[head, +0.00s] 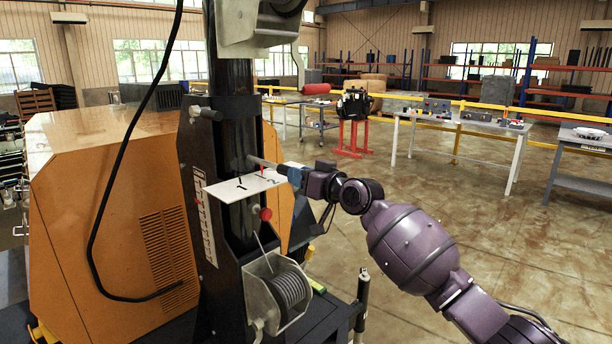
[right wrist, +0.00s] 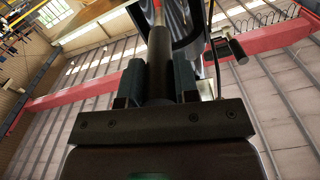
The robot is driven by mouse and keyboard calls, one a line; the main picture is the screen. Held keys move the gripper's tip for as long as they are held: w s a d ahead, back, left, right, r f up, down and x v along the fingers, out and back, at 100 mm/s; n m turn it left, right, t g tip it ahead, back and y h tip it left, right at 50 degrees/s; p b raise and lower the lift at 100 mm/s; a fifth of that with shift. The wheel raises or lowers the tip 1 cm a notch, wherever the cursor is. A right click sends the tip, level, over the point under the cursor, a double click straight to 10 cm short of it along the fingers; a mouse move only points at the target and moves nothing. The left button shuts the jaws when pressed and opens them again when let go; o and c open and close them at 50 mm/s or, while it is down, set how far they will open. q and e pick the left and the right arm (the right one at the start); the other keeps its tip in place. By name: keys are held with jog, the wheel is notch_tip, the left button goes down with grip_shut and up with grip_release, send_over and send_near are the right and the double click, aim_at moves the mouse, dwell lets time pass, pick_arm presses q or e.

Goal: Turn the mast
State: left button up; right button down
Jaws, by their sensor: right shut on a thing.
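The mast (head: 236,135) is a dark upright column in a black frame, left of centre in the head view. A short bar (head: 262,162) sticks out of its side toward my right arm. My right gripper (head: 287,173) is at the bar's outer end, shut on it. In the right wrist view the dark bar (right wrist: 161,45) runs up between the two fingers of the gripper (right wrist: 160,75). A white plate (head: 232,188) with the marks 1 and 2 and a small red pointer lies level just below the bar. My left gripper is not in view.
An orange cabinet (head: 110,190) stands left of the mast, with a black cable (head: 118,165) hanging before it. A winch (head: 285,288) and a red knob (head: 265,214) sit below the plate. Floor at right is open.

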jog(key=c, duration=0.9)
grip_release()
jog(key=shift+o, duration=0.2)
jog(key=v, duration=1)
jog(key=shift+s+d+b, duration=0.25)
jog(key=shift+b, duration=0.05)
jog(key=shift+r, duration=0.1)
